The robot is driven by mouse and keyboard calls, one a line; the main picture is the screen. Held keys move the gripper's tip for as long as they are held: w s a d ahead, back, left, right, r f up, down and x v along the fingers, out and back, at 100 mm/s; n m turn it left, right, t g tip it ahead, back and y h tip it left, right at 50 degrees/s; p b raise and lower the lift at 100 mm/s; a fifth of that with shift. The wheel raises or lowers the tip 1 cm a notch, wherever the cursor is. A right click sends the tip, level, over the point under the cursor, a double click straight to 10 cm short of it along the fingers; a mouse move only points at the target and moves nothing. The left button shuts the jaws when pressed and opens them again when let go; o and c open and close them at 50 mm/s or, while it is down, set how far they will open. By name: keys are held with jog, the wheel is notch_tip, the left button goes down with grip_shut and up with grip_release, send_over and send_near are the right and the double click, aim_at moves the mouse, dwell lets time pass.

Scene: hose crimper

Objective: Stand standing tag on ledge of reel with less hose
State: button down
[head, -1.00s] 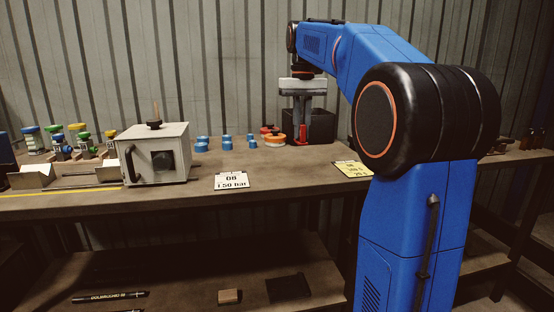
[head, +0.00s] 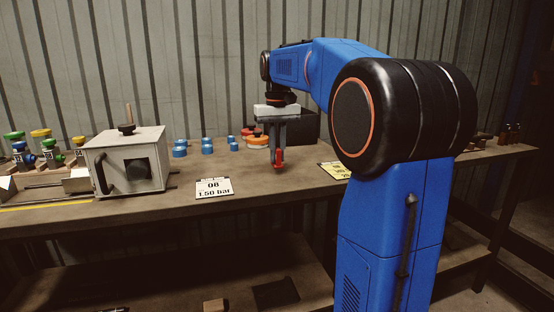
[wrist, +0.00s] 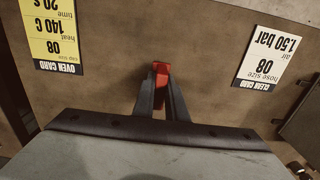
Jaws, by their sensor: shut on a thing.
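My gripper (head: 279,150) points down above the bench, right of its middle. Its fingers are shut on a small red piece (head: 279,160). The red piece also shows between the fingertips in the wrist view (wrist: 161,68), and the fingers hide much of it. I cannot tell from its shape whether it is the standing tag. No reel or reel ledge can be made out clearly in either view.
The bench (head: 240,177) carries a grey box machine (head: 125,160), a white card (head: 213,188) and a yellow card (head: 335,170). Blue caps (head: 180,151) and an orange round piece (head: 257,140) stand behind. Coloured-top items (head: 40,133) stand far left.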

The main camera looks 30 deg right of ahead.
aim_at(277, 148)
jog(key=shift+f, duration=1.05)
jog(key=shift+f, duration=0.1)
jog(key=c, duration=1.8)
grip_release()
jog(key=shift+o, duration=0.2)
notch_tip(277, 148, up, 12)
jog(key=shift+r, duration=0.15)
